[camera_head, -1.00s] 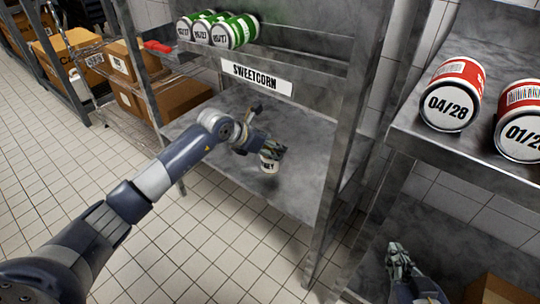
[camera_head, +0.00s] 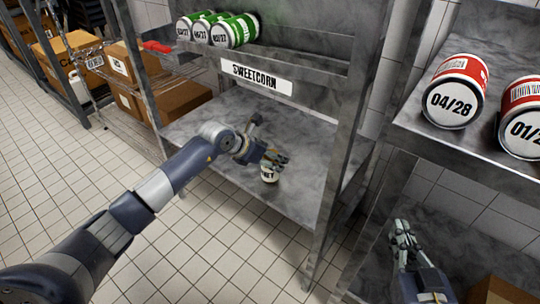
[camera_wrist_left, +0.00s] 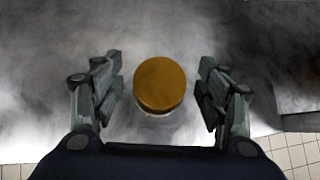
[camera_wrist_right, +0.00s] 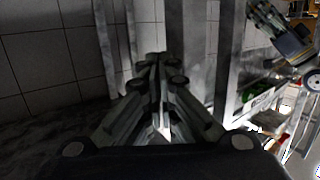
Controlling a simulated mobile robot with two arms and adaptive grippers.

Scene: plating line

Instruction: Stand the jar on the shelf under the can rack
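The jar (camera_head: 268,176), white with a dark-lettered label, stands upright on the lower shelf (camera_head: 215,162) under the can rack (camera_head: 300,62). In the left wrist view its round brown lid (camera_wrist_left: 160,84) sits centred between the fingers. My left gripper (camera_head: 273,160) is over the jar in the head view. In the left wrist view my left gripper (camera_wrist_left: 160,92) is open, with a gap on each side of the lid. My right gripper (camera_head: 401,232) is at the lower right, away from the jar. In the right wrist view my right gripper (camera_wrist_right: 158,62) has its fingers together and empty.
Red-labelled cans (camera_head: 455,92) lie on the right unit. A metal post (camera_head: 345,140) stands right of the jar. Cardboard boxes (camera_head: 178,98) are at the left. The shelf around the jar is clear.

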